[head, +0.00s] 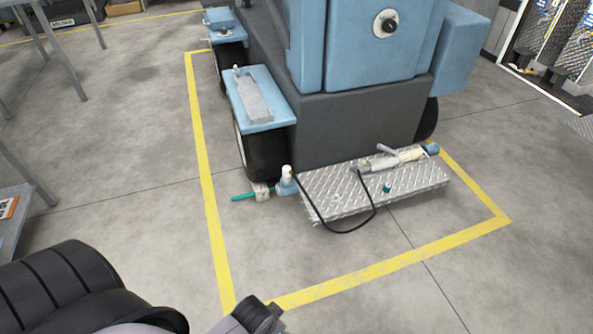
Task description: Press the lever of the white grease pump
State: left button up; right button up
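A whitish, pale cylinder that looks like the white grease pump (407,158) lies on a diamond-plate step at the front of a blue and grey machine. A light grey bar, which may be its lever (387,149), sticks up at an angle beside it. A black hose (346,232) loops from its left end over the step's front edge toward a small white-topped blue fitting (287,181). Parts of my arm show at the bottom left, well short of the step. No gripper fingers can be made out, and nothing of mine touches the pump.
The metal step (335,199) stands inside a yellow floor line (390,264). A small white block with a green handle (243,197) is left of the step. Blue fenders (283,112) and dark wheels flank the machine. Tables stand at left. The concrete floor in front is clear.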

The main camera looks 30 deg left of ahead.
aim_at(382, 147)
jog(key=i+j+z, duration=0.2)
jog(key=i, duration=0.3)
jog(key=i+z, duration=0.2)
jog(key=i, duration=0.35)
jog(key=i+j+z, duration=0.2)
jog(key=i, duration=0.3)
jog(key=j, duration=0.1)
